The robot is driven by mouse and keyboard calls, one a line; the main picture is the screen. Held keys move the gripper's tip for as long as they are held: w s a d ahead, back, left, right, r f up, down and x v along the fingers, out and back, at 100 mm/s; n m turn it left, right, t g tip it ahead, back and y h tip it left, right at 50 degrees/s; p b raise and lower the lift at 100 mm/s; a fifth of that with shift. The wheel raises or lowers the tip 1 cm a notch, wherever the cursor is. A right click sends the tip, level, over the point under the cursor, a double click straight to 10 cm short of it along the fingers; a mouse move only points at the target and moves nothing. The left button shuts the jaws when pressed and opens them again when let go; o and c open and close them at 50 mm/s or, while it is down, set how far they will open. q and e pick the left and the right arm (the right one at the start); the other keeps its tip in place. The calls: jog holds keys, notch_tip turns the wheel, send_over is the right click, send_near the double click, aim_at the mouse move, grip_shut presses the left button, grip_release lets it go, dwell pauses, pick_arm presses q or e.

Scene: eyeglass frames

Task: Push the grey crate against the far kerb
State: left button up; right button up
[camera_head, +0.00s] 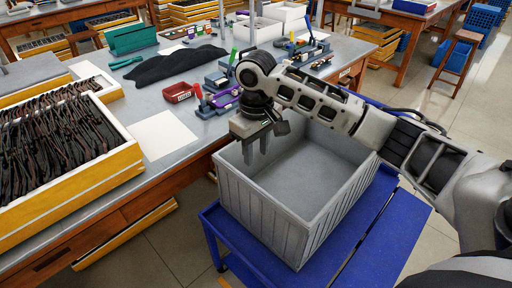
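The grey crate (264,206) is an open, ribbed box that looks empty. It sits on a blue cart (382,262) beside the table. My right gripper (256,148) points down at the crate's far left corner, with its fingers at or just inside the rim. The fingers look a little apart with nothing between them; whether they touch the crate wall I cannot tell. The far kerb of the cart is mostly hidden behind the crate and my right arm. My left gripper is not in view.
The grey worktable (140,101) runs along the left and back. It holds a yellow tray (112,172) of eyeglass frames, a red bin (180,92), a black cloth (176,66) and small fixtures. A stool (461,55) stands at the far right. Bare cart top shows right of the crate.

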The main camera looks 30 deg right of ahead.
aim_at(256, 193)
notch_tip(256, 193, down, 16)
jog(key=shift+b, duration=0.7)
grip_shut()
dwell(1.5)
grip_release()
